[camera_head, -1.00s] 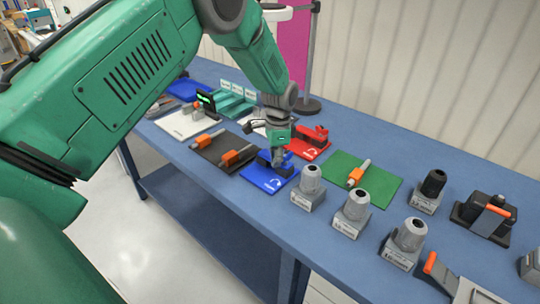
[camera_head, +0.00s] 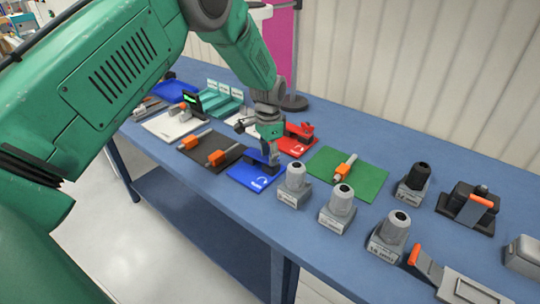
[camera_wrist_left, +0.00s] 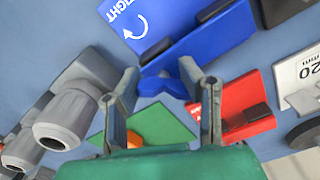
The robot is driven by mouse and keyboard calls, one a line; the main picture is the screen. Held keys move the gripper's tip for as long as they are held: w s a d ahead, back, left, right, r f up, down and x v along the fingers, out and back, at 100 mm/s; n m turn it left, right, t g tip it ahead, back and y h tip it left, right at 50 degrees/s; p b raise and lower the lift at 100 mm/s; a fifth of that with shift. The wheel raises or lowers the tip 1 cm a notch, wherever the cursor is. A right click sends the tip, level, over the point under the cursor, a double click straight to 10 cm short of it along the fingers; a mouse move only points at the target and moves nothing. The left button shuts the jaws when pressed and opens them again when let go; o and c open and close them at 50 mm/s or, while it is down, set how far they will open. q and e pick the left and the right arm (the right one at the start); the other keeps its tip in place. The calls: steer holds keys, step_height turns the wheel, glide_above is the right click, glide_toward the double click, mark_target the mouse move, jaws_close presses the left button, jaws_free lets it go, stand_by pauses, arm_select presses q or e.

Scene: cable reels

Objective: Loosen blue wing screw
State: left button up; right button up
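My left gripper (camera_head: 271,158) is at the block's far side in the head view. In the wrist view its fingers (camera_wrist_left: 160,80) stand apart, one on each side of the screw; I cannot tell whether they touch it. My right gripper is out of view.
A red board (camera_head: 297,141) and a green board (camera_head: 365,178) lie close by. Grey capped blocks (camera_head: 293,186) stand right of the blue board. A dark board with orange-handled parts (camera_head: 200,148) lies to the left.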

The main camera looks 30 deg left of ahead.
arm_select(q)
steer(key=shift+s, duration=0.1)
steer(key=shift+s+a+r, duration=0.1)
steer(key=shift+a+r, duration=0.1)
steer(key=shift+a, duration=0.05)
steer(key=shift+a+r+p, duration=0.1)
steer(key=shift+r+p, duration=0.5)
steer(key=shift+d+r+p, duration=0.2)
steer(key=shift+r+p, duration=1.35)
steer(key=shift+r, duration=0.5)
step_height(320, 180, up, 10)
steer(key=p, duration=0.1)
steer(key=shift+r, duration=0.15)
